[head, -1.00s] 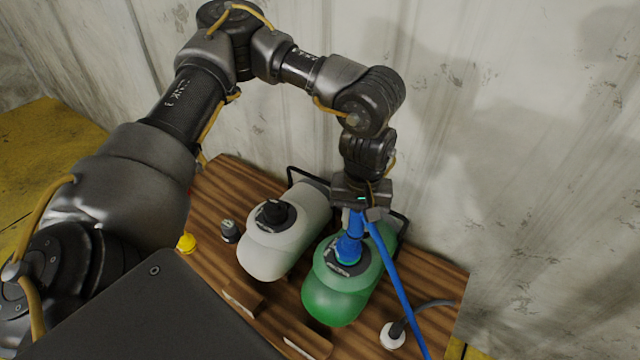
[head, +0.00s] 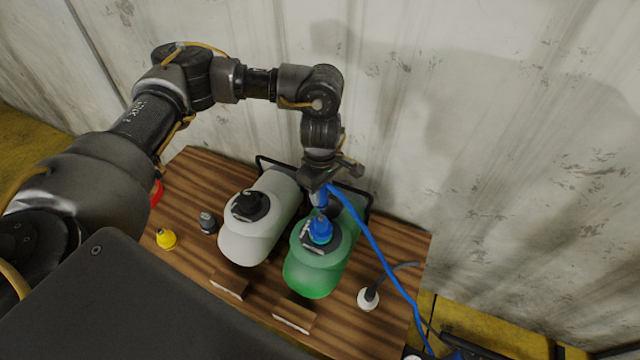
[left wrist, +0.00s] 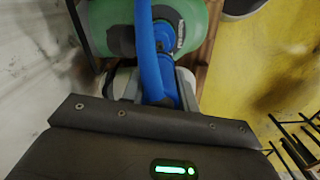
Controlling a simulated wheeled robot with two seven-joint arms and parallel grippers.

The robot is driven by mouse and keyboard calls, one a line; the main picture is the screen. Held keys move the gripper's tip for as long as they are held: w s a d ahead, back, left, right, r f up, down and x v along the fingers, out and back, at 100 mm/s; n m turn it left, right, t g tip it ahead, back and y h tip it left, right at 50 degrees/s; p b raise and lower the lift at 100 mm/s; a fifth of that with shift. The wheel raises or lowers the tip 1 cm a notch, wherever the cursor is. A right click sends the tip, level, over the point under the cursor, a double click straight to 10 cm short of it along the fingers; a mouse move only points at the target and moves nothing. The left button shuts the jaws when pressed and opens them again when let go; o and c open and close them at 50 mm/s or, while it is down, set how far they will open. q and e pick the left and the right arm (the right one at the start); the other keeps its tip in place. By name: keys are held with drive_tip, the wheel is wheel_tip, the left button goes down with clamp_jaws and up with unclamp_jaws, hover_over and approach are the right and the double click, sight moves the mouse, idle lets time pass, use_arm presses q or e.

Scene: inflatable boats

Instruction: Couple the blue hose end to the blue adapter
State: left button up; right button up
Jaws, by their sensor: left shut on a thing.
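The blue adapter (head: 320,230) stands on top of the green bottle (head: 312,276). My left gripper (head: 319,198) is right above it, shut on the blue hose end (head: 323,192). The blue hose (head: 372,242) runs from there down to the right. In the left wrist view the blue hose (left wrist: 147,50) crosses in front of the fingers, and the adapter (left wrist: 166,38) shows close beyond. The fingers and hose hide the joint, so I cannot tell whether hose end and adapter touch. My right gripper is not in view.
A white bottle (head: 252,240) with a black cap stands left of the green one on the wooden table (head: 190,175). A yellow cap (head: 166,238), a dark cap (head: 208,222) and a white round fitting (head: 368,298) with a dark hose also lie there. A pale wall (head: 480,130) is close behind.

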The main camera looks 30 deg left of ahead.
use_arm(q)
drive_tip(key=b, duration=0.5)
hover_over(321, 218)
drive_tip(key=shift+w+a+f, duration=0.1)
drive_tip(key=shift+f, duration=2.9)
drive_tip(key=shift+f+b, duration=0.95)
drive_tip(key=shift+b, duration=0.05)
drive_tip(key=o, duration=1.1)
drive_tip(key=shift+c, duration=0.2)
drive_tip(key=shift+r, duration=0.1)
wheel_tip(321, 218, up, 11)
drive_tip(key=shift+f+b, duration=0.1)
drive_tip(key=shift+b, duration=0.75)
